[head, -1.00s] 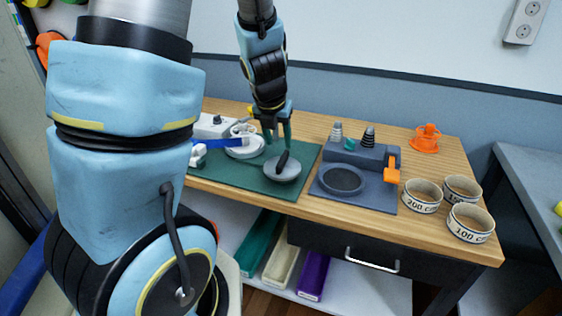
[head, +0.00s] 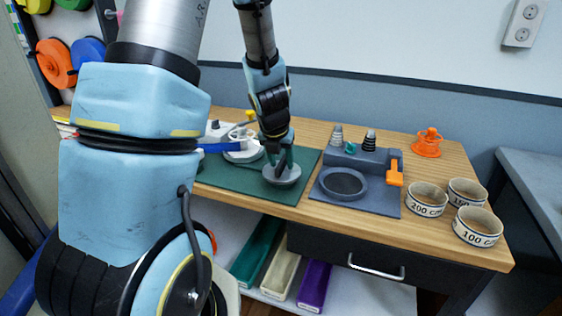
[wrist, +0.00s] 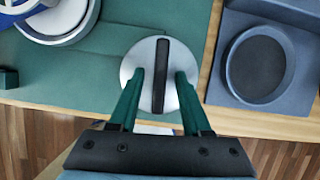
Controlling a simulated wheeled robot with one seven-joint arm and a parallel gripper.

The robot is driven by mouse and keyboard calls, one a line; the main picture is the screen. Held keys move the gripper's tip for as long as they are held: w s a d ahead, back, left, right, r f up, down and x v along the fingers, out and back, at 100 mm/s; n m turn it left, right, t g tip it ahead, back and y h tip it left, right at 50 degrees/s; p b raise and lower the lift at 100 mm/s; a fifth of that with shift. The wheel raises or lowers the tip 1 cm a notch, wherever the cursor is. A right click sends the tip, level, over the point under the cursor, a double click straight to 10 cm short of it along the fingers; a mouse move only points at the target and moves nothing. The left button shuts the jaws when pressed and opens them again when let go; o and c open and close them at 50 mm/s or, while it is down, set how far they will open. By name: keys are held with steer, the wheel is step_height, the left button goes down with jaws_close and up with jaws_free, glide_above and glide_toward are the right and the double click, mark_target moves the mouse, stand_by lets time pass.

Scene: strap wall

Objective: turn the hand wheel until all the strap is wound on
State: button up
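The hand wheel (head: 283,177) is a round grey disc on the green mat (head: 225,178). In the wrist view its raised black grip bar (wrist: 161,60) runs almost straight up the picture across the disc. My gripper (wrist: 160,77) is open, with one green finger on each side of the bar and a gap showing on both sides. In the head view my gripper (head: 281,166) is low over the wheel and hides most of the bar. The blue strap (head: 220,147) runs from behind my arm to the white spool (head: 243,153), left of the wheel. Its far end is hidden.
Right of the mat stands a grey tray unit (head: 387,203) with an orange lever (head: 394,177). Several labelled cups, one marked 200 (head: 426,201), and an orange part (head: 428,143) stand further right. A drawer (head: 340,250) is below the tabletop.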

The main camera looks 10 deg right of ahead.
jaws_close()
steer(key=shift+f+m+b, duration=0.15)
steer(key=shift+m+b, duration=0.15)
steer(key=shift+b, duration=0.2)
